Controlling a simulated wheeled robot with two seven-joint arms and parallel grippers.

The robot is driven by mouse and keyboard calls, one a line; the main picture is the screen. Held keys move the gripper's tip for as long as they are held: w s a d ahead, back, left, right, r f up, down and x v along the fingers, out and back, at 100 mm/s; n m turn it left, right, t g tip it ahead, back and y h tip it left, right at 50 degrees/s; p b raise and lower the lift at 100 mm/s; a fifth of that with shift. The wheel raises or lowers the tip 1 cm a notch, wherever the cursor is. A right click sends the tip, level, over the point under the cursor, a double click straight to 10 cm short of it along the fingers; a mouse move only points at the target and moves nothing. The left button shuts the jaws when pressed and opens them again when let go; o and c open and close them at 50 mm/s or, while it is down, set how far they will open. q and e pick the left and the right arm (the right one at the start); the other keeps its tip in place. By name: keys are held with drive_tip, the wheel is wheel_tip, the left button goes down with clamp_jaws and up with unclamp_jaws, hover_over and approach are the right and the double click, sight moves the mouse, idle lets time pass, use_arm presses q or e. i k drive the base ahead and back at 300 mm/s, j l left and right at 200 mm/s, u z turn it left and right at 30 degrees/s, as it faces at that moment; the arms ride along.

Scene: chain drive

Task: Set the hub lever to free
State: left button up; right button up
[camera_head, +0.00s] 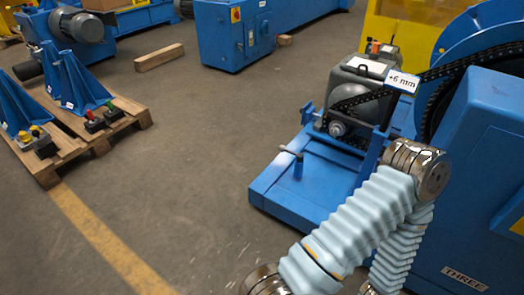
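Neither gripper shows.
A large blue housing marked THREE (465,225) fills the right. Wooden pallets (47,175) with blue stands are at the left. A loose plank (159,57) lies behind. The middle floor is clear.

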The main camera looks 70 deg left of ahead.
sight(300, 156)
drive_tip(key=u, duration=2.2)
drive_tip(key=i+j+z, duration=0.1)
drive_tip(key=z, duration=0.5)
drive_tip(key=i+j+z, duration=0.4)
drive_tip(key=j, duration=0.25)
drive_tip(key=j+z, duration=0.2)
drive_tip(key=i+j+z, duration=0.2)
drive_tip(key=j, duration=0.9)
drive_tip(key=i+j, duration=0.15)
drive_tip(key=j, duration=0.4)
